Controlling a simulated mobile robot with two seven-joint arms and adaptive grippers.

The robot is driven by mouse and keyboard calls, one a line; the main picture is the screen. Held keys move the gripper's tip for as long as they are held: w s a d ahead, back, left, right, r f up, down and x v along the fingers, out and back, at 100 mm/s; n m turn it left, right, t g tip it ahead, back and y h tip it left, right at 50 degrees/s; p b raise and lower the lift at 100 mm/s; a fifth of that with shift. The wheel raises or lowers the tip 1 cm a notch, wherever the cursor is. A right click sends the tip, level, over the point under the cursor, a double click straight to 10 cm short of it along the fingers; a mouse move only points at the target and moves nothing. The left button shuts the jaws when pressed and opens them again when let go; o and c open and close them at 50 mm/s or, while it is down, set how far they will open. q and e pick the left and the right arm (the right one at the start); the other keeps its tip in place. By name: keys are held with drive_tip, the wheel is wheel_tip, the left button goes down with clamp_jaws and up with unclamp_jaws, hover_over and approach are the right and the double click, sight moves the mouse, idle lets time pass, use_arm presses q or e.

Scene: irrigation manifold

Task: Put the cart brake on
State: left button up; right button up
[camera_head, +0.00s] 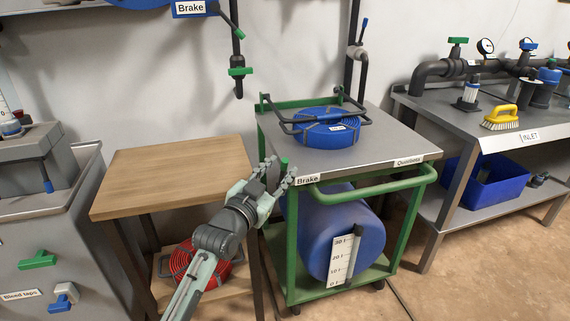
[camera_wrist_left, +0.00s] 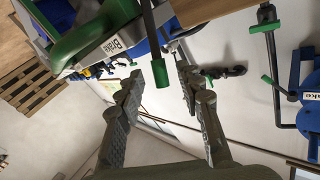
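The cart (camera_head: 413,182) has a green frame, a grey top and a "Brake" label (camera_head: 308,181) on its front left corner. The brake lever with a green grip (camera_head: 284,163) stands up beside that corner. My left gripper (camera_head: 280,172) is at this corner with its fingers spread. In the left wrist view, the brake lever's green grip (camera_wrist_left: 162,74) hangs from a dark rod, between the open fingertips of my left gripper (camera_wrist_left: 160,84). A gap shows on both sides; contact is not visible. The "Brake" label (camera_wrist_left: 112,46) is close by. My right gripper is not in view.
A blue hose coil (camera_head: 325,133) lies on the cart, with a blue barrel (camera_head: 345,235) below. A wooden table (camera_head: 170,175) stands left, with a red hose coil (camera_head: 197,262) underneath. Another "Brake" label (camera_head: 190,8) is on the wall unit. A metal bench (camera_head: 480,140) stands right.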

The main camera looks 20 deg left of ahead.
use_arm(q)
drive_tip(key=shift+w+d, duration=0.2)
drive_tip(key=shift+w, duration=1.15)
clamp_jaws()
